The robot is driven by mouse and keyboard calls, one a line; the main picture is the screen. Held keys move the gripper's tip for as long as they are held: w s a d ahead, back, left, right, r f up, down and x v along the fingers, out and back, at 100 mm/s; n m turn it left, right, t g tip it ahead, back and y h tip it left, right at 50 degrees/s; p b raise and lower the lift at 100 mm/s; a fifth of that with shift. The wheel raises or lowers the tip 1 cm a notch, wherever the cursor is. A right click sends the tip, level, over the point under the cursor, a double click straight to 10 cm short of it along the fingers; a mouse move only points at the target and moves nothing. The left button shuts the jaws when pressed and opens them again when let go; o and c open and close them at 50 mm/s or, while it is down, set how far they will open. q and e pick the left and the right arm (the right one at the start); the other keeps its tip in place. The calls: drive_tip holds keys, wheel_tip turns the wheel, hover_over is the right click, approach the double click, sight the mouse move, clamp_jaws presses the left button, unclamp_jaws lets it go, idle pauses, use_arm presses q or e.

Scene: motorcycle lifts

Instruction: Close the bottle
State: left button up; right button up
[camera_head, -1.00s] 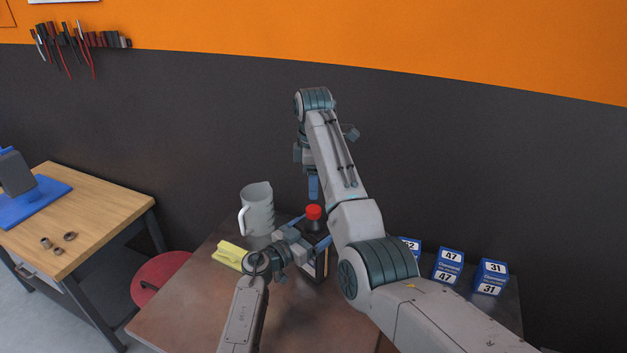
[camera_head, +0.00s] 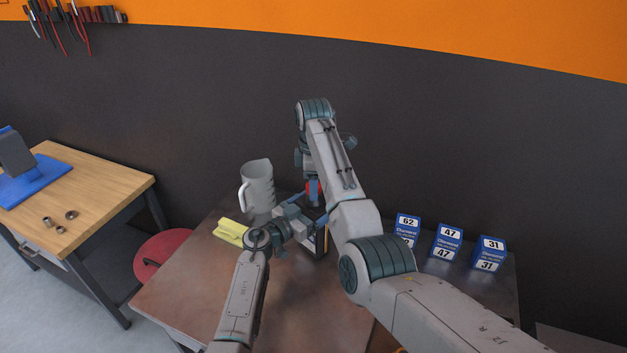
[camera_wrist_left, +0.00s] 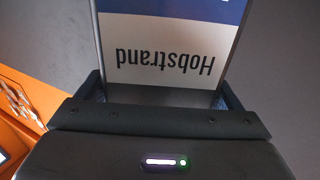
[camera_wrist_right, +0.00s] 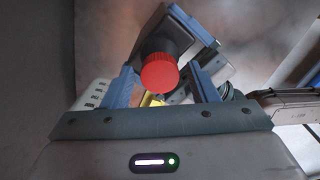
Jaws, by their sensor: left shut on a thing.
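A dark bottle (camera_head: 321,243) stands on the brown table, with its red cap (camera_head: 312,187) at the top, partly hidden behind my right gripper. My left gripper (camera_head: 306,222) is shut on the bottle's body; the left wrist view shows its white and blue label (camera_wrist_left: 165,62) between the fingers, reading "Hobstrand". My right gripper (camera_head: 314,194) points down over the bottle. In the right wrist view the red cap (camera_wrist_right: 160,73) lies between the open fingers (camera_wrist_right: 161,88), with a gap visible on both sides. Whether the cap is seated on the neck is unclear.
A clear measuring jug (camera_head: 258,187) and a yellow cloth (camera_head: 230,231) are left of the bottle. Blue boxes numbered 62 (camera_head: 408,222), 47 (camera_head: 448,240) and 31 (camera_head: 490,252) stand at the right. The table front (camera_head: 290,310) is clear. A red stool (camera_head: 165,250) is at left.

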use_arm(q)
drive_tip(key=shift+f, duration=0.1)
use_arm(e)
drive_tip(key=c, duration=1)
drive_tip(key=shift+o, duration=0.2)
drive_tip(key=m, duration=0.9)
drive_tip(key=shift+m, duration=0.4)
drive_tip(key=m, duration=0.3)
drive_tip(key=shift+m, duration=0.4)
drive_tip(key=m, duration=0.4)
drive_tip(key=o, duration=1.2)
drive_tip(key=shift+c, duration=0.2)
